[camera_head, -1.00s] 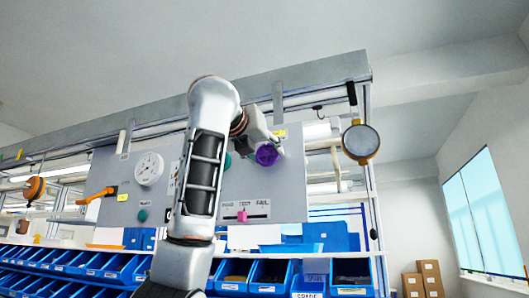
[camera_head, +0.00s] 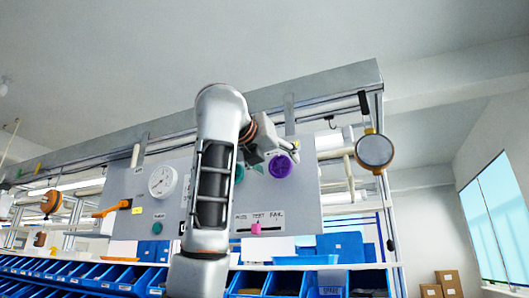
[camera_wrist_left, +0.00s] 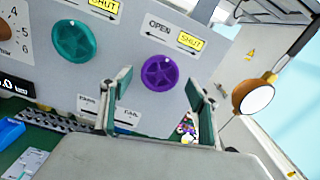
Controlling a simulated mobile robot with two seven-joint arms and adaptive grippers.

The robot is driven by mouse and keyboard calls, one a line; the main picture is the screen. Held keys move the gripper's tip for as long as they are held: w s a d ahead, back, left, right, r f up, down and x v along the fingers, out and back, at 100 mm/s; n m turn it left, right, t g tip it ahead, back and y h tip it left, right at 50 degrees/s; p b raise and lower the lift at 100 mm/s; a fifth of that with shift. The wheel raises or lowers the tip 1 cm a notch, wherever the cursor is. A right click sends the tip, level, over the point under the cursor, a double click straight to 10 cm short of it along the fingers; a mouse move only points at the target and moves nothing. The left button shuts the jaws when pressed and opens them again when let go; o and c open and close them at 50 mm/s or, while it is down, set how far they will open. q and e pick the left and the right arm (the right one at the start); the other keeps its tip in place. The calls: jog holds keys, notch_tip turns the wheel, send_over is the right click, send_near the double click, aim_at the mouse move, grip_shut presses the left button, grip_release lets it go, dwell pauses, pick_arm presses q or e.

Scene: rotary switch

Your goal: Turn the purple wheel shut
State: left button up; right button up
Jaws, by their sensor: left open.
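The purple wheel (camera_head: 280,166) is on the grey panel (camera_head: 300,200), right of my left arm. It also shows in the left wrist view (camera_wrist_left: 160,74), facing the camera, with a small pale mark near its upper rim. The label OPEN (camera_wrist_left: 159,27) is above it and a yellow SHUT label (camera_wrist_left: 190,42) is to its upper right. My left gripper (camera_head: 279,150) is near the wheel's upper edge in the head view. In the left wrist view its two fingers (camera_wrist_left: 158,88) are spread and empty, with the wheel framed between them. Contact is not seen. My right gripper is not in view.
A teal wheel (camera_wrist_left: 74,42) is left of the purple one. A pink slider (camera_head: 256,229) is lower on the panel. A dial gauge (camera_head: 162,182) and orange handle (camera_head: 112,209) are at left. A round hanging instrument (camera_head: 374,152) is right. Blue bins (camera_head: 130,279) line the bottom.

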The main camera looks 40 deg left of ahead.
pick_arm(q)
jog(key=v, duration=1)
jog(key=shift+s+d, duration=0.1)
dwell(0.4)
